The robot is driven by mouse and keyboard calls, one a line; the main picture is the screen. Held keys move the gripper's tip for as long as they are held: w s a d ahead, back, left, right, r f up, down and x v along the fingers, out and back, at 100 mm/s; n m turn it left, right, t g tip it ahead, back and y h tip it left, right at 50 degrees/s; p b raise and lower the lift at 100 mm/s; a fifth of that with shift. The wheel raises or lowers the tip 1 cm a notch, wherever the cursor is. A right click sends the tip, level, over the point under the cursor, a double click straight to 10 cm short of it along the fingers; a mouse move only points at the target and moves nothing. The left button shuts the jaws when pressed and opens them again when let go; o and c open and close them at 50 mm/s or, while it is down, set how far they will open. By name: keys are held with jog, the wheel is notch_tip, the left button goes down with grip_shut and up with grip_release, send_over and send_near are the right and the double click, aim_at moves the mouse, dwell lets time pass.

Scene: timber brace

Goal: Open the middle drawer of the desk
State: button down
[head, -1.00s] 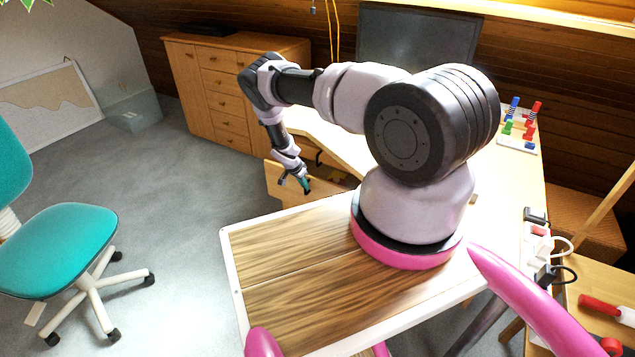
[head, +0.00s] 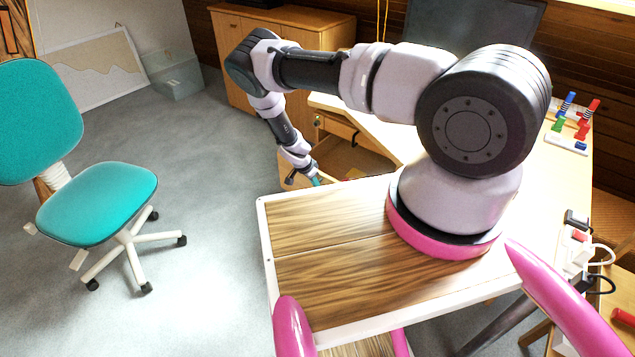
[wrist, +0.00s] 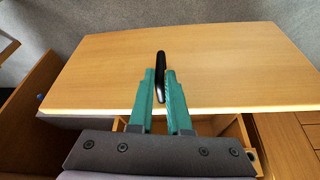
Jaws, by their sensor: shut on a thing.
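The desk (head: 572,210) has a light wooden top. A drawer (head: 352,158) below its edge stands pulled out, with its brown inside showing in the head view. The drawer front (wrist: 240,75) fills the middle of the wrist view as a light wooden panel. Its black handle (wrist: 160,77) stands between the teal fingers of my gripper (wrist: 160,98). The gripper is shut on this handle. In the head view my gripper (head: 317,180) is at the drawer front, close to the wood-topped board; its fingertips are partly hidden. I cannot tell the drawer's position in the stack.
A teal office chair (head: 100,203) stands on the grey carpet to the left. A wooden cabinet (head: 228,60) and a clear box (head: 175,78) are at the back. Colored blocks (head: 582,128) and a dark monitor (head: 470,20) are on the desk. Carpet between chair and desk is clear.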

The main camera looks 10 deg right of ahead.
jog(key=shift+s+d, duration=0.1)
jog(key=shift+d, duration=0.05)
jog(key=c, duration=0.9)
grip_release()
jog(key=v, duration=1)
jog(key=shift+r, duration=0.4)
jog(key=shift+a+r, duration=0.1)
jog(key=shift+a, duration=0.15)
